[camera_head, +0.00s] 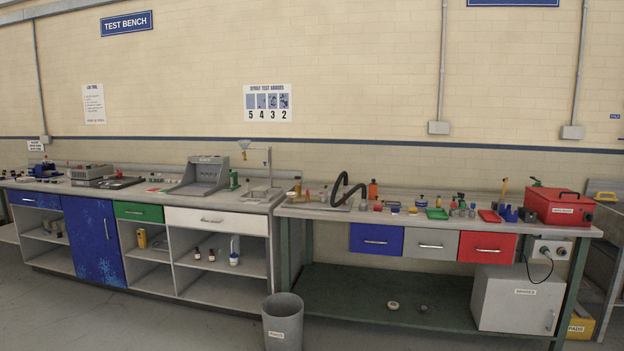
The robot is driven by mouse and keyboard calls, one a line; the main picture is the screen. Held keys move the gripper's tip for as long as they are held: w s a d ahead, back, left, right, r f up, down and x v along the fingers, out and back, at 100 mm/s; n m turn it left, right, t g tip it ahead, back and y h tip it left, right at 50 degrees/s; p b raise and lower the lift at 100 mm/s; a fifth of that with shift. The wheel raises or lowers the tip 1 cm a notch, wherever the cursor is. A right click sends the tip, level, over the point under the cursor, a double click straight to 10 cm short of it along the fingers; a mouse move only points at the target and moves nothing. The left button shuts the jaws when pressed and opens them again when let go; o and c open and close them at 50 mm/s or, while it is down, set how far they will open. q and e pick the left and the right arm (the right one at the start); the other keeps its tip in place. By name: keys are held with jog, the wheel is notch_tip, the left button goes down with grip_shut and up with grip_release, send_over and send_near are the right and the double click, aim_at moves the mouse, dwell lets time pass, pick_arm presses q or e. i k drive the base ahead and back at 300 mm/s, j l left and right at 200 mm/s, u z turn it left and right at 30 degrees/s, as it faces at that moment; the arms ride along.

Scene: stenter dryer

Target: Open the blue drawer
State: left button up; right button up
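A blue drawer (377,240) with a horizontal metal bar handle hangs under the right bench, at the left end of a row of drawers. It is shut, with its front in line with the grey drawer (430,245) beside it. A second blue drawer (35,200) with a handle sits at the top of the left cabinet, above open shelves. It also looks shut. Neither of my grippers shows in this view, and nothing covers the front of either blue drawer.
A red drawer (486,248) ends the row on the right bench. A grey bin (283,322) stands on the floor in front, left of the right bench. A grey box (515,300) sits on the green lower shelf (360,290). Small bottles and trays crowd both benchtops.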

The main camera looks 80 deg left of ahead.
aim_at(46, 200)
jog(key=u, duration=4.3)
jog(key=i+j, duration=0.1)
jog(key=i, duration=1.95)
jog(key=i+j, duration=0.15)
jog(key=i, duration=1.95)
jog(key=i+j, duration=0.1)
jog(key=i, duration=1.95)
jog(key=i+j, duration=0.15)
jog(key=i, duration=1.95)
